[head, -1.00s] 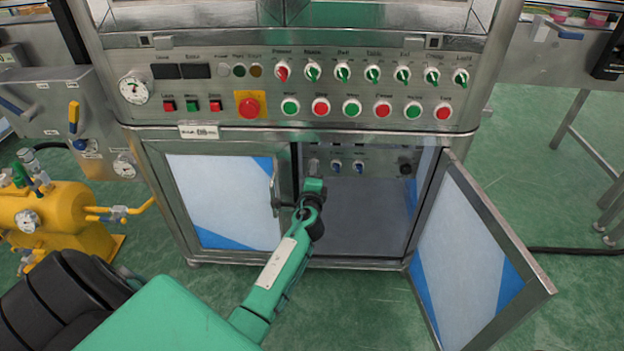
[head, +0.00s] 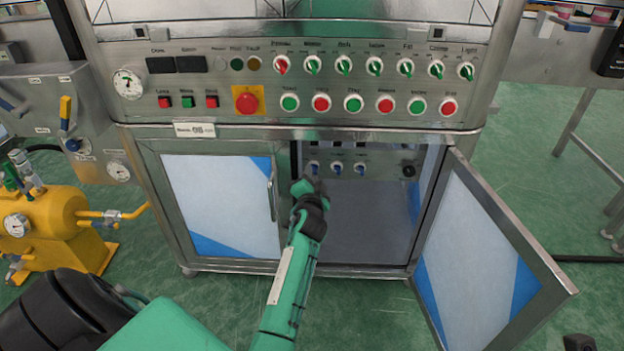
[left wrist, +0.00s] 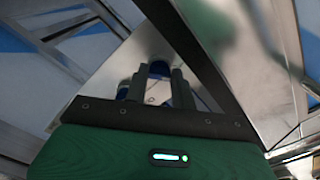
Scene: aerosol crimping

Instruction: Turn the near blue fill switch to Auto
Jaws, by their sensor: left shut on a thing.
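A row of three small blue-handled switches sits on a panel inside the open cabinet. The leftmost, the near blue fill switch (head: 314,168), shows just above my left gripper (head: 306,186) in the head view. The handle's exact angle and the switch labels are too small to read. My right gripper does not show clearly.
The right cabinet door (head: 478,240) stands open; the left door (head: 222,205) is closed. The frame post between them is close to my left wrist. The control panel (head: 300,85) with knobs and buttons is above. A yellow tank (head: 45,215) stands at the left.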

